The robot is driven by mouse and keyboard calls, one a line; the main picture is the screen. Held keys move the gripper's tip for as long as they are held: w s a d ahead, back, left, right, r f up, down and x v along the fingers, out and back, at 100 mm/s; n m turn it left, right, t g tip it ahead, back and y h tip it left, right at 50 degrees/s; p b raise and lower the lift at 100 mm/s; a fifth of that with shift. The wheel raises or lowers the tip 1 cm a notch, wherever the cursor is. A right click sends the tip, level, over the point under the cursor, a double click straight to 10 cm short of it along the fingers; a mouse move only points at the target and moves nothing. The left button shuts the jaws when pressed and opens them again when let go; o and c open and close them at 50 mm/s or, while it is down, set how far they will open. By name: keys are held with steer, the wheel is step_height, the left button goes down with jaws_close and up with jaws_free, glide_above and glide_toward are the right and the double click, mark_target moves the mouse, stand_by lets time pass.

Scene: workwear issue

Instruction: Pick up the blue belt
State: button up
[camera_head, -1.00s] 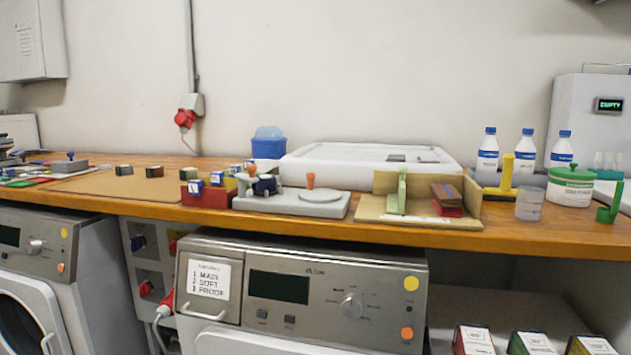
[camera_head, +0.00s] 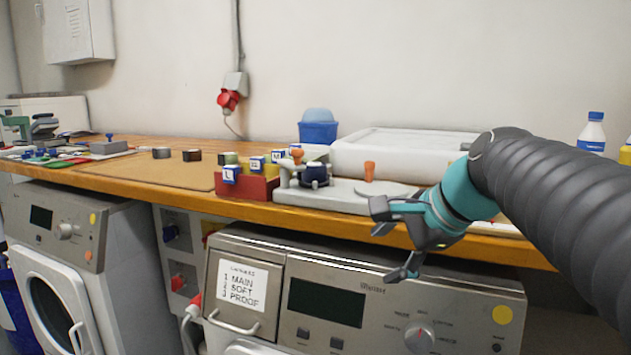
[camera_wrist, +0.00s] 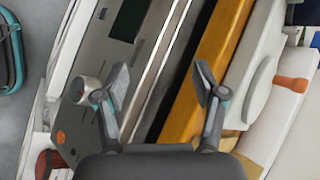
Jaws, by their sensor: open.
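A dark blue rolled item (camera_head: 316,174), which looks like the blue belt, sits on the grey fixture (camera_head: 345,199) beside an orange-knobbed handle on the bench. My gripper (camera_head: 390,243) is open and empty in front of the bench edge, to the right of and below the blue roll. It is over the front of the washing machine. In the wrist view my open gripper (camera_wrist: 160,85) has its two fingers spread, with nothing between them but the machine front and bench edge behind. I cannot make out the blue roll in the wrist view.
A red tray (camera_head: 262,190) with several labelled rolls stands left of the fixture. Dark rolls (camera_head: 192,155) lie on a brown mat (camera_head: 140,177). A blue bin (camera_head: 318,130) and white box (camera_head: 395,158) stand behind. The wooden bench edge (camera_head: 250,212) lies above the washing machine (camera_head: 340,305).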

mark_target(317, 164)
steer(key=w+r+m+y, duration=0.2)
steer(key=w+r+m, duration=0.1)
steer(key=w+r, duration=0.1)
steer(key=w+a+r+m+y+b, duration=0.1)
steer(key=w+r+m+y, duration=0.1)
steer(key=w+r+m, duration=0.2)
steer(key=w+a+r+m+t+y+b, duration=0.1)
steer(key=w+r+m, duration=0.2)
steer(key=w+r, duration=0.2)
steer(key=shift+w+a+m+y, duration=0.15)
steer(key=shift+w+m+y, duration=0.15)
steer(key=shift+w+y, duration=0.15)
steer(key=shift+w+a+b, duration=0.25)
steer(key=shift+b, duration=0.05)
steer(key=b+x, duration=0.1)
steer(key=x, duration=1.2)
steer(key=shift+r, duration=0.1)
steer(key=shift+c, duration=0.2)
steer(key=c, duration=0.9)
steer(key=shift+o, duration=0.2)
steer(key=shift+r, duration=0.15)
step_height(317, 164, up, 4)
steer(key=shift+f+p, duration=0.1)
steer(key=shift+p, duration=0.75)
steer(key=r+p+v, duration=0.1)
steer(key=p+v, duration=0.1)
steer(key=v, duration=1.1)
steer(key=shift+w+r, duration=0.2)
steer(key=shift+r, duration=0.25)
